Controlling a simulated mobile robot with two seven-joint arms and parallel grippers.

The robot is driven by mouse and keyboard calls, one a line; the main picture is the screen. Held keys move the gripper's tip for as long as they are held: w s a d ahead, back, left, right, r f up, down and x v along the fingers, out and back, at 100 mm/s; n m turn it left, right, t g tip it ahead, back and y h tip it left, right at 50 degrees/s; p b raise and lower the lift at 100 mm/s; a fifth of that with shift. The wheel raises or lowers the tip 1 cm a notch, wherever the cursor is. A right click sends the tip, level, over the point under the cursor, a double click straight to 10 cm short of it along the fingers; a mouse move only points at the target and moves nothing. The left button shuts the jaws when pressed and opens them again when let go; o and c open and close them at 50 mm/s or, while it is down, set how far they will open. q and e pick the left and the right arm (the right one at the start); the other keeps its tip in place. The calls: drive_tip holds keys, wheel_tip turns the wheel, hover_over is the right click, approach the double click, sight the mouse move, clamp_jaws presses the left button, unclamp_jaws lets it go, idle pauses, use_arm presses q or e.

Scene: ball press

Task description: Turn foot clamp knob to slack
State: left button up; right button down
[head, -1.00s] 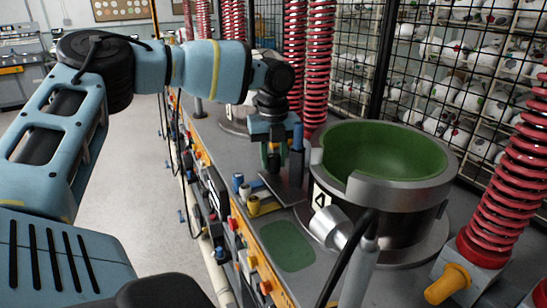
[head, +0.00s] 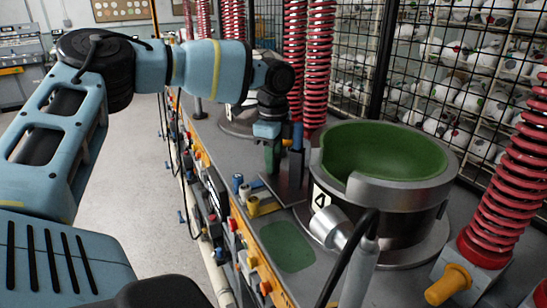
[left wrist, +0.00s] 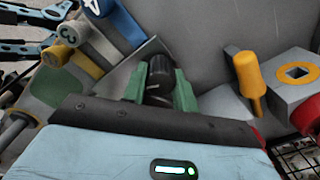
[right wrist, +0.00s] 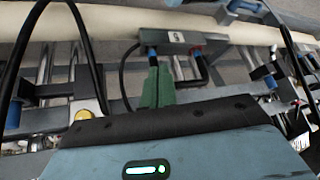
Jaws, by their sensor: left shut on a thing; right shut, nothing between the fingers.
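In the left wrist view a black knob (left wrist: 160,68) stands between the green fingers of my left gripper (left wrist: 159,90), which is shut on it. The knob sits over a grey metal plate. In the head view my left gripper (head: 272,158) points down at the plate (head: 290,188), beside a blue post, left of the ball press cup (head: 395,185). The knob cannot be made out there. My right gripper (right wrist: 157,85) is shut and empty in the right wrist view. It is outside the head view.
Small blue (head: 238,182) and yellow (head: 262,206) fittings stand close to my left gripper. Red springs (head: 318,70) rise behind it. A yellow handle (left wrist: 248,80) stands to the right in the left wrist view. Hoses and pipe fittings lie around my right gripper.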

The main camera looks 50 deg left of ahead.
use_arm(q)
drive_tip(key=n, duration=0.4)
drive_tip(key=shift+n, duration=0.4)
idle(0.4)
drive_tip(key=o, duration=1)
drive_tip(key=shift+c, duration=0.2)
drive_tip(key=shift+r, duration=3.95)
drive_tip(key=shift+f, duration=0.1)
